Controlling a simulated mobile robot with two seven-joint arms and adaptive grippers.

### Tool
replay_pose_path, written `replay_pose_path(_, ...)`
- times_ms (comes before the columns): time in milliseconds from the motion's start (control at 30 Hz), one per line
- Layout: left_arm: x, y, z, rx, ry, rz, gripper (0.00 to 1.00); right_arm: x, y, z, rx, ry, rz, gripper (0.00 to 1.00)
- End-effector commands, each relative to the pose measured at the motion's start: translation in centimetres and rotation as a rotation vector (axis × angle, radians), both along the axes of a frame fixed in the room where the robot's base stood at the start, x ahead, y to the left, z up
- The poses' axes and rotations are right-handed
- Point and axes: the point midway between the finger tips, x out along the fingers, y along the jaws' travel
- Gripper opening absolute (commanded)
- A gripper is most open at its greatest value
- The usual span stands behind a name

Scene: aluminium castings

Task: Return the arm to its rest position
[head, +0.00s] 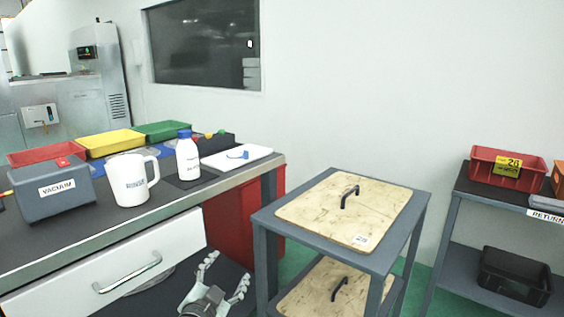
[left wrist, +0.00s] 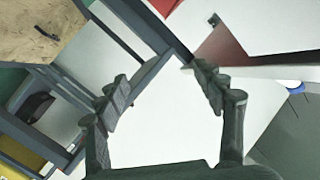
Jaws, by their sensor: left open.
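My left gripper (head: 222,282) is low at the bottom of the head view, in front of the bench drawer and left of the small cart. Its two fingers are spread and nothing is between them. In the left wrist view the same gripper (left wrist: 163,95) is open and empty, with a pale surface behind it. My right gripper is in neither view.
The bench (head: 90,243) has a white drawer with a handle (head: 128,273). A white jug (head: 131,180), a bottle (head: 187,158) and a grey bin (head: 52,190) stand on it. A two-tier cart (head: 262,222) and a shelf with a red bin (head: 494,168) stand to the right.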

Motion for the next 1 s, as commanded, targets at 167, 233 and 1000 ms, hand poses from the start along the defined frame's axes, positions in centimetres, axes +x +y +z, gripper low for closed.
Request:
replay_pose_path(167, -6.7, 5.6, -11.3, -0.074, 0.340, 0.188, 0.69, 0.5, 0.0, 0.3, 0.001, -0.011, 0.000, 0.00)
replay_pose_path(233, -10.1, 7.4, -15.1, -0.094, 0.467, 0.253, 0.69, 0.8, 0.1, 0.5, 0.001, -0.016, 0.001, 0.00)
replay_pose_path(1000, -33.5, 13.7, -29.2, -0.175, 1.135, 0.550, 0.69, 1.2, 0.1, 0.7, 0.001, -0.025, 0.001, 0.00)
